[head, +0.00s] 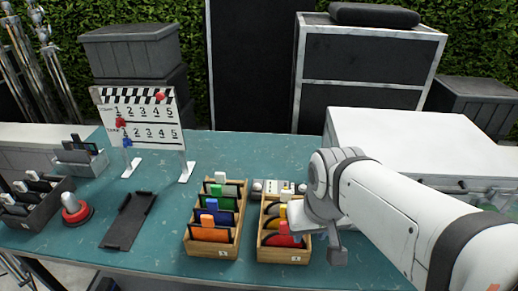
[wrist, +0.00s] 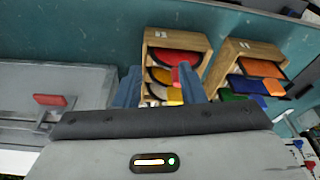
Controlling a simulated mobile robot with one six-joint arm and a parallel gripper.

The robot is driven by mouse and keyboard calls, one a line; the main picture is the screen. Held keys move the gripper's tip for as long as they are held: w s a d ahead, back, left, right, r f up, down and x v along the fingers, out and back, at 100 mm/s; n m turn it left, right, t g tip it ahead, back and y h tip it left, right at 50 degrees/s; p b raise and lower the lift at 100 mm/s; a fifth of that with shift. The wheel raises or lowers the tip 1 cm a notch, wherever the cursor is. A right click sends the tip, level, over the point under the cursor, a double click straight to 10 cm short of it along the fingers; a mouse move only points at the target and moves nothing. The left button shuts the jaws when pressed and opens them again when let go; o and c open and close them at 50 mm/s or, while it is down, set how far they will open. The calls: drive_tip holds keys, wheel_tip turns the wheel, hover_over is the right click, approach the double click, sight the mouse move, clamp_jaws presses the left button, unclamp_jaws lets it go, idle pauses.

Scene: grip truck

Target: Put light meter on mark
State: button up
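I cannot make out a light meter for certain. A small grey device with pale round knobs (head: 270,187) lies behind the right wooden box, partly hidden, and may be it. No clear mark shows on the teal table (head: 165,262). My gripper (head: 325,243) is at the right side of the right wooden box (head: 283,255), which holds red, yellow and white filters. In the wrist view my gripper (wrist: 160,88) has its blue fingers apart, with the filter box beyond them. A red tab (wrist: 183,74) shows by the right finger. I see nothing held.
A second wooden box (head: 211,249) holds orange, blue and green filters. A flat black tray (head: 128,220), a red-and-grey knob (head: 74,210) and a clapperboard (head: 140,117) stand to the left. A large white-topped case (head: 420,140) is at right. The front left table is clear.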

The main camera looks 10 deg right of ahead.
drive_tip(key=shift+w, duration=0.2)
drive_tip(key=shift+o, duration=0.5)
drive_tip(key=shift+d+r, duration=0.1)
drive_tip(key=shift+o, duration=0.8)
drive_tip(key=shift+w, duration=0.2)
drive_tip(key=o, duration=0.7)
drive_tip(key=w+m+g+b, duration=0.1)
drive_tip(key=w+m, duration=0.8)
drive_tip(key=w, duration=0.5)
drive_tip(key=shift+w+d+f+m, duration=0.25)
drive_tip(key=shift+w+f+m, duration=0.05)
drive_tip(key=shift+w+f, duration=0.1)
drive_tip(key=m+g+b, duration=0.2)
drive_tip(key=m, duration=0.8)
hover_over(281, 188)
wheel_tip(281, 188, down, 9)
drive_tip(key=shift+s+a+r, duration=0.1)
drive_tip(key=shift+s+r, duration=0.05)
drive_tip(key=shift+r, duration=0.05)
drive_tip(key=shift+w+f+m, duration=0.35)
drive_tip(key=shift+f+m, duration=0.05)
drive_tip(key=shift+f, duration=0.2)
drive_tip(key=shift+s+f+p, duration=0.15)
drive_tip(key=shift+f+p, duration=0.25)
drive_tip(key=shift+f, duration=3.2)
